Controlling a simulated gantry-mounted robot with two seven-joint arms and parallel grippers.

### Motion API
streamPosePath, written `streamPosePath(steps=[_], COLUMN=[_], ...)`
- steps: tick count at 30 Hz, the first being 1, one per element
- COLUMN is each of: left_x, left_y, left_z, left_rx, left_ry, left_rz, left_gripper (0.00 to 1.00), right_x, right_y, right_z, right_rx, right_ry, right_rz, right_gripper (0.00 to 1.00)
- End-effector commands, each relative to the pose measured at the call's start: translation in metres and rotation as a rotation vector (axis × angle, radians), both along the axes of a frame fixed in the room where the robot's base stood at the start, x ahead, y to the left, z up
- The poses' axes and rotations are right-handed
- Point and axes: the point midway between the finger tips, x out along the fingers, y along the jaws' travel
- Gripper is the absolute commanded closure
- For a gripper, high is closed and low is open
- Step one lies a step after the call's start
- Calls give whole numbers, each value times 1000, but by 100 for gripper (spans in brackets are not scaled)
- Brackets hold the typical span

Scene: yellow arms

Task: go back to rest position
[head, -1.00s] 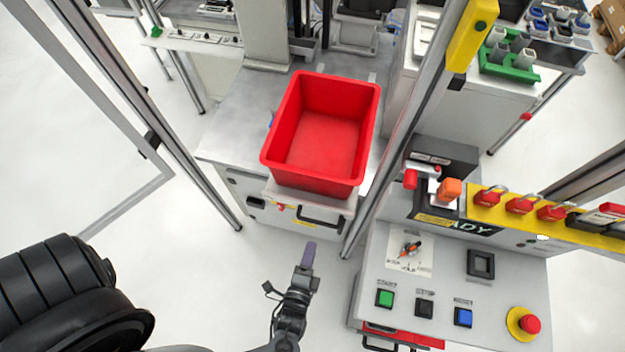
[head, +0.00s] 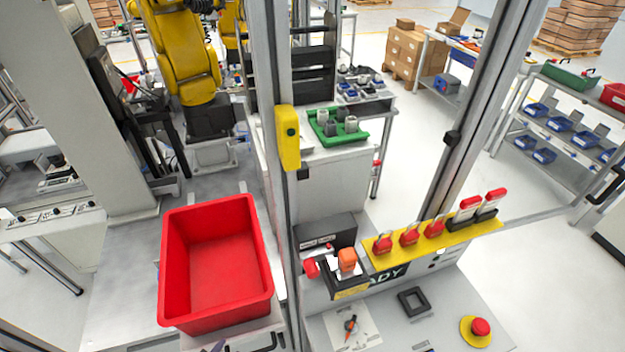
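Neither of my grippers shows clearly in the head view now. An empty red bin (head: 215,262) sits upright on a grey metal table at the lower left. Its open top faces up, and nothing lies inside it. No gripper is seen touching it.
A metal frame post rises right of the bin. A control panel (head: 447,310) with a red emergency button (head: 480,327) stands at the lower right, under a yellow rail (head: 430,243) with red padlocks. A yellow robot arm (head: 185,55) stands behind. Open floor lies beyond the panel.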

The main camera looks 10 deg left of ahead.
Motion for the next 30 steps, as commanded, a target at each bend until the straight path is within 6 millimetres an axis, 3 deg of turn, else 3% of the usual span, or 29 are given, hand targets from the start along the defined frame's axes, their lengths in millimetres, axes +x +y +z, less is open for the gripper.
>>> streamPosePath(steps=[5, 11, 13, 22, 30], left_x=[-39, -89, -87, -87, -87], left_y=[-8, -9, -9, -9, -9], left_z=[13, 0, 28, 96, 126], left_rx=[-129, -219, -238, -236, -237], left_ry=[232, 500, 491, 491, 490], left_rz=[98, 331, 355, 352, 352], left_gripper=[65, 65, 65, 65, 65], right_x=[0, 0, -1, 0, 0], right_y=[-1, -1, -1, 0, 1], right_z=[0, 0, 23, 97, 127], right_rx=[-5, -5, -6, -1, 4], right_ry=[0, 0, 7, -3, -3], right_rz=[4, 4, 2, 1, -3], right_gripper=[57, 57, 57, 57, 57])
